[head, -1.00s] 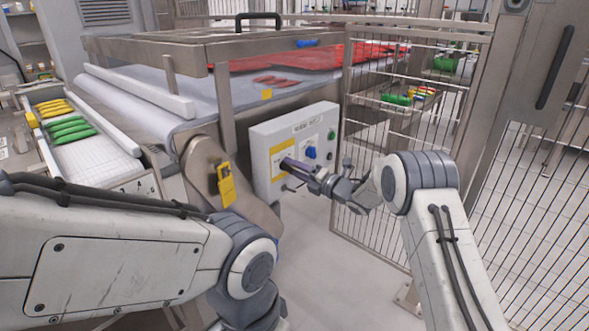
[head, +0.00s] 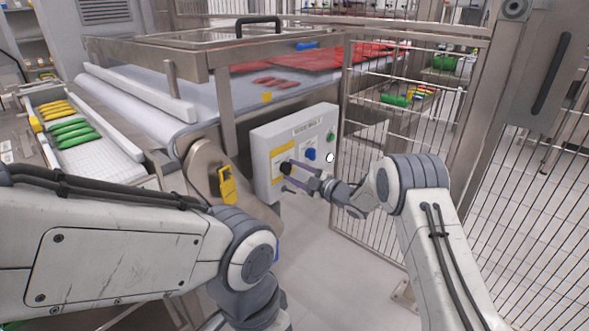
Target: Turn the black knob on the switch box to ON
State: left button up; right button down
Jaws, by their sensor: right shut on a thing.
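The grey switch box (head: 263,145) hangs at the near end of the conveyor. Its black knob (head: 286,168) sits on a yellow plate (head: 282,152) at the lower left of the front. My right gripper (head: 290,172) reaches in from the right, one finger above the other, shut on the black knob. The knob's pointer and the small lettering are too small to read. My left arm crosses the lower left; its gripper is out of view.
A blue button (head: 310,154) and a green button (head: 330,136) are on the same box face. A yellow tag (head: 227,185) hangs left of the box. A wire fence (head: 385,215) stands close behind and right of my right gripper.

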jog(key=shift+m+p, duration=0.45)
jog(key=shift+m, duration=0.95)
jog(key=shift+f, duration=0.1)
jog(key=shift+c, duration=1.6)
grip_release()
jog(key=p+v, duration=0.1)
jog(key=v, duration=0.9)
jog(key=shift+s+d, duration=0.2)
